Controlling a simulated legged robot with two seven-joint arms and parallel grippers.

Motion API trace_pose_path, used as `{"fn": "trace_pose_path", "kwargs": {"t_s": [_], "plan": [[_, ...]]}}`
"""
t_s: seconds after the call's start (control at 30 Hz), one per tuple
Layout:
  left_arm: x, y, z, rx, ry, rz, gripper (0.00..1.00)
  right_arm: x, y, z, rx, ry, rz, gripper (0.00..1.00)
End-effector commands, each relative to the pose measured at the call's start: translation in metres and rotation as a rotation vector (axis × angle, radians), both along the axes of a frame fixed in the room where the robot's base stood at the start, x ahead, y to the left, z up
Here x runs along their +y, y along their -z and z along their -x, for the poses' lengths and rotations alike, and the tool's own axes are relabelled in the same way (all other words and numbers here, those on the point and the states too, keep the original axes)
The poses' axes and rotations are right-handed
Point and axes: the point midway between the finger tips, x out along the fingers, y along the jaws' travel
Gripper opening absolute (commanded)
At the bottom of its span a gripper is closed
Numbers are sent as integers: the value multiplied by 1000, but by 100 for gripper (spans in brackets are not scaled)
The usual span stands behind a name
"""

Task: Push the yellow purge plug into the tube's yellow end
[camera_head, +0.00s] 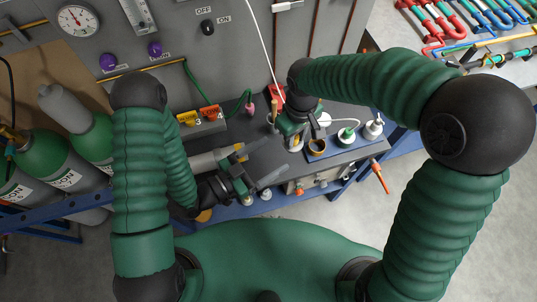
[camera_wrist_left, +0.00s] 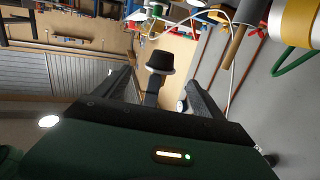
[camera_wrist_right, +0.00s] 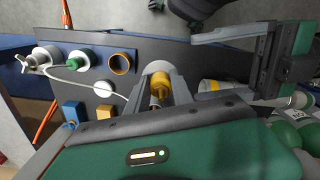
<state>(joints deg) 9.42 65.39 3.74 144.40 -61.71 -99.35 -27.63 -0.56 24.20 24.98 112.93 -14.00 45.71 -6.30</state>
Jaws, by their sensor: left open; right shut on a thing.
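In the right wrist view a yellow plug (camera_wrist_right: 160,80) sits between the closed fingers of my right gripper (camera_wrist_right: 160,92), with a grey tip showing below it. In the head view that gripper (camera_head: 296,130) is over the bench and hides the plug. A pale tube with a yellow band (camera_wrist_right: 210,86) lies right of the plug, apart from it, partly hidden by grippers. The tube's grey-white body (camera_head: 208,161) shows in the head view, and a yellow-banded cylinder (camera_wrist_left: 292,22) shows in the left wrist view. My left gripper (camera_head: 256,166) is open and empty beside the tube.
A blue tray (camera_head: 333,150) with an orange-rimmed cup and white-and-green fittings stands right of my right gripper. Green gas cylinders (camera_head: 50,157) stand at the left.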

Motion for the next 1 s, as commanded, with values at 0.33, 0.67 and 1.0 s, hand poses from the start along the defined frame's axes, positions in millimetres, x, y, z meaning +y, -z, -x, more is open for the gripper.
{"fn": "trace_pose_path", "kwargs": {"t_s": [0.33, 0.67, 1.0], "plan": [[-35, -8, -22, -27, 0, 38, 80, 0, 0, -1, 0, 0, 0, 0], [-87, -7, -63, -23, -3, 37, 80, 0, 0, 0, 0, 0, 0, 0], [-95, -7, -69, -21, -5, 36, 80, 0, 0, 0, 0, 0, 0, 0]]}}
